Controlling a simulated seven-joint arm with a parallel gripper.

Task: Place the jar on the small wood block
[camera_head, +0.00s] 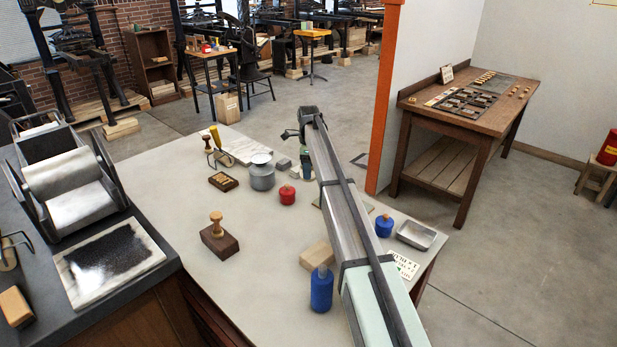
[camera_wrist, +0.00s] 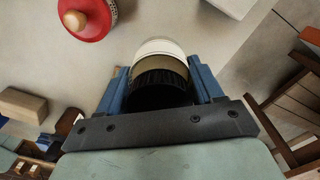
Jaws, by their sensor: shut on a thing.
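My gripper (camera_wrist: 160,90) is shut on a jar (camera_wrist: 166,58) in the wrist view, one blue finger at each side. The jar has a black ribbed end towards me, a tan band and a pale far end. In the head view my gripper (camera_head: 303,177) is over the far part of the table, and my arm hides most of it and the jar. A pale wood block (camera_head: 317,255) lies on the table beside my arm, behind a blue bottle. A tan block shows at the left of the wrist view (camera_wrist: 22,105); I cannot tell if it is the same one.
A red pot with a wooden knob (camera_head: 287,195) stands near my gripper; it also shows in the wrist view (camera_wrist: 85,15). A grey metal can (camera_head: 262,172), a blue bottle (camera_head: 321,290), a blue pot (camera_head: 384,226) and a metal tray (camera_head: 415,235) stand around.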

